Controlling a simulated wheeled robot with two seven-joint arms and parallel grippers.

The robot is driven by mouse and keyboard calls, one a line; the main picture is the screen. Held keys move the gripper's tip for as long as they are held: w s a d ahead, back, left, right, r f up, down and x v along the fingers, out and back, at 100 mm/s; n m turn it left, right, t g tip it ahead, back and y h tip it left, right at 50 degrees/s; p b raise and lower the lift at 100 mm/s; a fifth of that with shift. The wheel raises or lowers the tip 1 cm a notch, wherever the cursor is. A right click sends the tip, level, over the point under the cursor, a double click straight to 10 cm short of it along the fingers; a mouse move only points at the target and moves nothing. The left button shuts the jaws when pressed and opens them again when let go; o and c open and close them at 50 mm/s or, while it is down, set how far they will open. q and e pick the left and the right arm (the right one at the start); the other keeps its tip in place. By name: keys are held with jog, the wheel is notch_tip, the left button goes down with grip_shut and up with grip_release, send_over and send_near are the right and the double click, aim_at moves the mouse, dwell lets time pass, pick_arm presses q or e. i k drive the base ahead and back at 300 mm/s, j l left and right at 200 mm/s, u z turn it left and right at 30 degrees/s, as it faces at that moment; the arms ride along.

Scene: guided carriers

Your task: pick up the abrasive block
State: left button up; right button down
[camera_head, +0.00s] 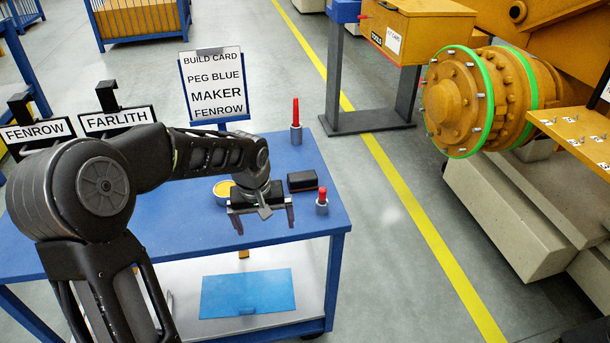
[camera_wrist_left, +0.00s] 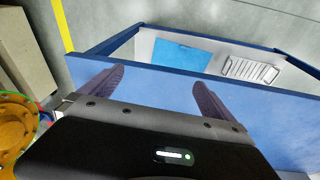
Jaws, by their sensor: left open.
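A small dark block (camera_head: 302,181), which looks like the abrasive block, lies on the blue cart top (camera_head: 180,225) near its right side. My left gripper (camera_head: 265,222) is open and empty, in front of the block and a little to its left in the head view. In the left wrist view its two fingers (camera_wrist_left: 157,78) are spread over the blue cart top near an edge, with nothing between them. The block is not visible in the left wrist view. My right gripper is in neither view.
A short red-tipped peg (camera_head: 322,200) in a grey holder stands right of my gripper. A tall red peg (camera_head: 296,122) stands behind. A yellow round item (camera_head: 223,190) is partly hidden by my arm. A build card (camera_head: 216,85) stands at the back.

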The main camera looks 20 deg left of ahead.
aim_at(302, 181)
jog(key=i, duration=0.9)
